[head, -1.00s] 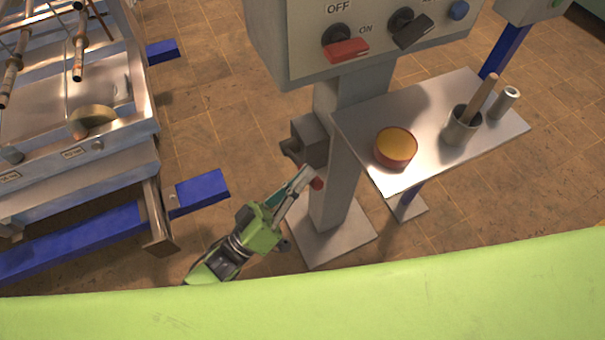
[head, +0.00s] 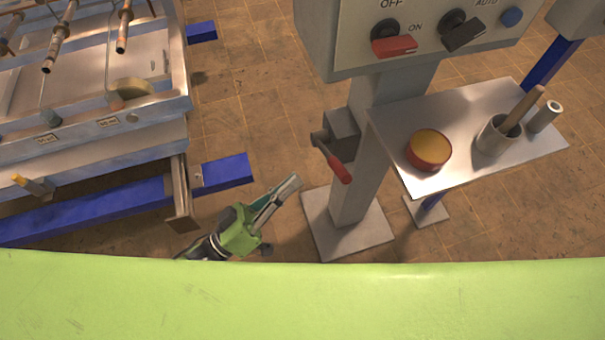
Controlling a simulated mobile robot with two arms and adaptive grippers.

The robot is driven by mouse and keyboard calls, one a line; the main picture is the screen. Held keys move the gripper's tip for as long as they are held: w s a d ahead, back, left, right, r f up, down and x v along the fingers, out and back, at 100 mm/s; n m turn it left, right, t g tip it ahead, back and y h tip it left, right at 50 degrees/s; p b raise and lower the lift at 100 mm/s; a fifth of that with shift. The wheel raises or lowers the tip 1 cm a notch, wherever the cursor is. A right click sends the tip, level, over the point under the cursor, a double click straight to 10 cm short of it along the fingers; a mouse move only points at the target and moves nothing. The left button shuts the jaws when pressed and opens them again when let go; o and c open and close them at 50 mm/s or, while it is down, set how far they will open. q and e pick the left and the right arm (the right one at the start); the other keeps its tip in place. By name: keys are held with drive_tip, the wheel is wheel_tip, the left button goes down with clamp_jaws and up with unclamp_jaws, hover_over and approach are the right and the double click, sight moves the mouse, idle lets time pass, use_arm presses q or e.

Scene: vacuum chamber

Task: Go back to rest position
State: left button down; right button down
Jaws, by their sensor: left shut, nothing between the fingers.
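My left gripper (head: 286,190) is green and grey and shows low in the middle of the head view. Its fingers are shut and empty, pointing up and to the right. It is apart from the grey post and left of the small crank with a red handle (head: 338,168) on that post. My right gripper is not in view.
A control box (head: 360,40) with red, black and blue controls tops the post (head: 358,195). A metal shelf (head: 450,178) at right holds a round yellow-topped tin (head: 429,150) and a cup (head: 496,137). A metal chamber frame with blue beams (head: 90,215) stands left. Floor between is clear.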

use_arm(q)
drive_tip(key=shift+a, duration=0.1)
idle(0.5)
drive_tip(key=w+a+f+y, duration=0.2)
drive_tip(key=f+y, duration=0.1)
drive_tip(key=f, duration=0.3)
drive_tip(key=w+a+f+n+y, duration=0.1)
drive_tip(key=w+a+f+y, duration=0.15)
drive_tip(key=f, duration=0.35)
drive_tip(key=w+a+f+y, duration=0.1)
drive_tip(key=f+y, duration=0.2)
drive_tip(key=f, duration=0.2)
drive_tip(key=s+a+f+g+y, duration=0.1)
drive_tip(key=s+a+f+y, duration=0.2)
drive_tip(key=f, duration=0.6)
drive_tip(key=s+a+f+g+y, duration=0.1)
drive_tip(key=a+f+g+y, duration=0.15)
drive_tip(key=a+f, duration=0.4)
drive_tip(key=s+a+f+g+y+p, duration=0.1)
drive_tip(key=s+a+f+g+y, duration=0.3)
drive_tip(key=s+f, duration=1)
drive_tip(key=s+f+g, duration=0.2)
drive_tip(key=s, duration=0.6)
drive_tip(key=s+a+f+g+y, duration=0.1)
drive_tip(key=s+f+g, duration=0.2)
drive_tip(key=s, duration=0.6)
drive_tip(key=shift+f, duration=0.3)
drive_tip(key=shift+w, duration=0.1)
